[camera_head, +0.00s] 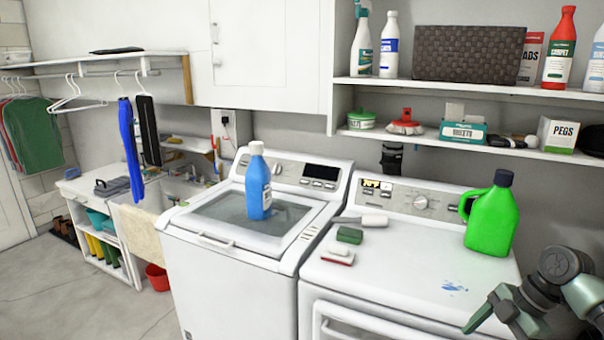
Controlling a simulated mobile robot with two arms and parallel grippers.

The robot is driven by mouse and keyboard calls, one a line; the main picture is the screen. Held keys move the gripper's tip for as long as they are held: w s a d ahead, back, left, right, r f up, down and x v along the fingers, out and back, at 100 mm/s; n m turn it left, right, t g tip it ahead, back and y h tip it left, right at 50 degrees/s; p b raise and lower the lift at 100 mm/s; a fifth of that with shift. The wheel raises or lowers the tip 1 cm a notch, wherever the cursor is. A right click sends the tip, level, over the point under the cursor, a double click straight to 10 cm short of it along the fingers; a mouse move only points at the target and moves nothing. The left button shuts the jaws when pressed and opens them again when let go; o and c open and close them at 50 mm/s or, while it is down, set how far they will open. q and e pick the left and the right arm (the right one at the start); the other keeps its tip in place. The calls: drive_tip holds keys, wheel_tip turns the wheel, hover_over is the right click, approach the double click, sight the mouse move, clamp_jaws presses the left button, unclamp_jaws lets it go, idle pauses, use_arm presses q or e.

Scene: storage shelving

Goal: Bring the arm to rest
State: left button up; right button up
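My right gripper (494,325) is at the bottom right corner, in front of the dryer's right front edge. Its fingers are spread with a gap between them, and nothing shows in them. Part of my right arm (577,285) comes in from the right edge. The lower end of the gripper is close to the frame's bottom. My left arm and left gripper are not in view.
A green jug (491,222) stands on the white dryer (400,270), behind my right gripper. A blue bottle (258,185) stands on the washer (215,270). Small brushes lie on the dryer's left. Stocked shelves (470,88) hang above. Floor is open at the left.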

wheel_tip(320, 180, down, 17)
drive_tip(key=m+t+h, duration=0.1)
drive_tip(key=m, duration=0.5)
drive_tip(key=s+f+m+h, duration=0.1)
drive_tip(key=s+f+m, duration=0.25)
drive_tip(key=f, duration=0.75)
drive_tip(key=s+f+m+h, duration=0.2)
drive_tip(key=s+f, duration=0.3)
drive_tip(key=f, duration=0.5)
drive_tip(key=s+a+f+m+h+b, duration=0.1)
drive_tip(key=s+a+f+m, duration=0.15)
drive_tip(key=s+f, duration=0.65)
drive_tip(key=s+a+f+m, duration=0.1)
drive_tip(key=s+a+f, duration=0.2)
drive_tip(key=s+f, duration=0.55)
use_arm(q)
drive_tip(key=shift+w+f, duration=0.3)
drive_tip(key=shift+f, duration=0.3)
use_arm(e)
drive_tip(key=s+a+f, duration=0.1)
drive_tip(key=s+a, duration=0.2)
drive_tip(key=s, duration=0.3)
drive_tip(key=s+a+f+m, duration=0.1)
drive_tip(key=s+a, duration=0.1)
drive_tip(key=s, duration=0.5)
drive_tip(key=s+a+f+m+g, duration=0.1)
drive_tip(key=s+a, duration=0.2)
drive_tip(key=s, duration=0.4)
drive_tip(key=shift+s+a, duration=0.25)
drive_tip(key=shift+a, duration=0.05)
